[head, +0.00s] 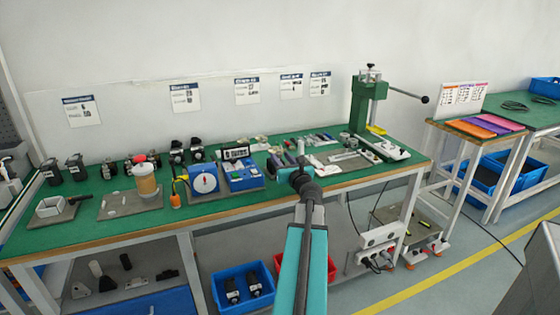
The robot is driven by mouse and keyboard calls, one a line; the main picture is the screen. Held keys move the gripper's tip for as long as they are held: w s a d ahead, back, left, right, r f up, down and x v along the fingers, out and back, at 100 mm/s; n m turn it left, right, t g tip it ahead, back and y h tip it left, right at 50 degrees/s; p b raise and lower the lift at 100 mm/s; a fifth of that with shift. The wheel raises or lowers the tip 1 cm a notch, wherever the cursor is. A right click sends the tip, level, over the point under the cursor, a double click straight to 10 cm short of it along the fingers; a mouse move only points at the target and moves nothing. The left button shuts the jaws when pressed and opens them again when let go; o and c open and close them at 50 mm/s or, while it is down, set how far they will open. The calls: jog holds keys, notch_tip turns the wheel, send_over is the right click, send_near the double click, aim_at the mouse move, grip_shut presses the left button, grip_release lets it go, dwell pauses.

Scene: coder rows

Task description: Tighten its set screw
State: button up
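No set screw can be made out at this size. Black motor-like or encoder-like units stand along the back of the green bench (95,215): a pair (177,152) near the middle and another pair (76,168) at the left. I cannot tell which one the task means. My teal arm reaches up from the bottom, and its dark end with my gripper (290,172) is over the front part of the bench, right of the blue device. The fingers are too small and dark to tell whether they are open or hold anything.
A blue dial device (204,183), a blue box with a display (240,175) and an amber jar (146,181) stand on the bench. A green lever press (368,103) stands at the right rear. Blue (243,307) and red bins sit below. Floor at right is mostly clear.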

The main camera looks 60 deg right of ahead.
grip_shut()
jog(key=shift+r+m+p, duration=0.1)
jog(key=shift+m+p, duration=0.4)
jog(key=shift+p, duration=0.2)
jog(key=shift+m, duration=0.3)
grip_release()
